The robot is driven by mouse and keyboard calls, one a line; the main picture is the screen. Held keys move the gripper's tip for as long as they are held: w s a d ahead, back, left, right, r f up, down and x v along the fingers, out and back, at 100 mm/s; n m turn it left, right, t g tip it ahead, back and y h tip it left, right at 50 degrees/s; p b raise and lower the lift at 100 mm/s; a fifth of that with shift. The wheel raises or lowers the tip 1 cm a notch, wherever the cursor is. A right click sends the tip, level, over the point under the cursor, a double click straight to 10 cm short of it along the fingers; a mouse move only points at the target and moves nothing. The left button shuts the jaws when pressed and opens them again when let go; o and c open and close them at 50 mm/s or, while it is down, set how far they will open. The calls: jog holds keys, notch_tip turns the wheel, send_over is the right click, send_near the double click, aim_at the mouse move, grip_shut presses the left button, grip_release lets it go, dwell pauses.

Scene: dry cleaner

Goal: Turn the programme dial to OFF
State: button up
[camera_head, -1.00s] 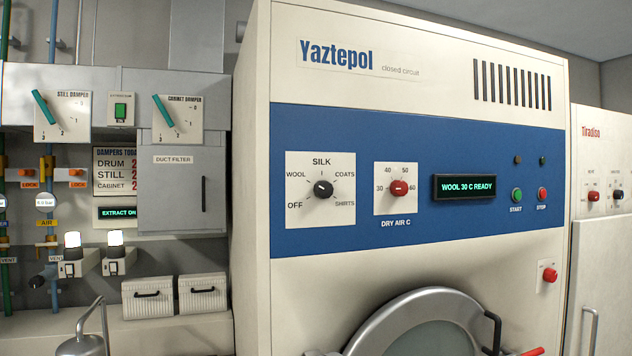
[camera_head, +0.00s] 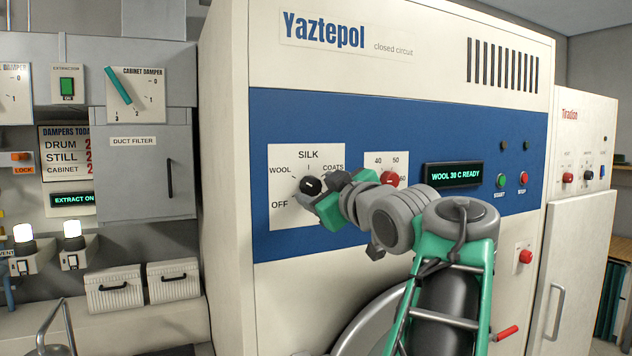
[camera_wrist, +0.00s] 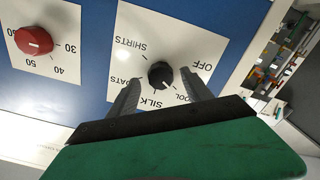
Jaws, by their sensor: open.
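The programme dial is a black round knob (camera_head: 312,186) on a white plate (camera_head: 280,155) marked OFF, WOOL, SILK, COATS and SHIRTS. In the wrist view, which is upside down, the knob (camera_wrist: 160,74) has a small white mark turned towards WOOL. My gripper (camera_wrist: 161,80) is open, with one finger on each side of the knob and a visible gap to it on both sides. In the head view my gripper (camera_head: 322,192) is at the dial and hides the SHIRTS label. How far the fingertips are from the plate I cannot tell.
The red drying-air dial (camera_head: 389,178) is close right of my gripper, partly hidden by my arm. The display (camera_head: 453,175) reads WOOL 30 C READY. Green start (camera_head: 502,181) and red stop (camera_head: 523,179) buttons are farther right. The duct filter cabinet (camera_head: 140,180) stands left.

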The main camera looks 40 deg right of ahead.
jog(key=shift+w, duration=0.5)
grip_shut()
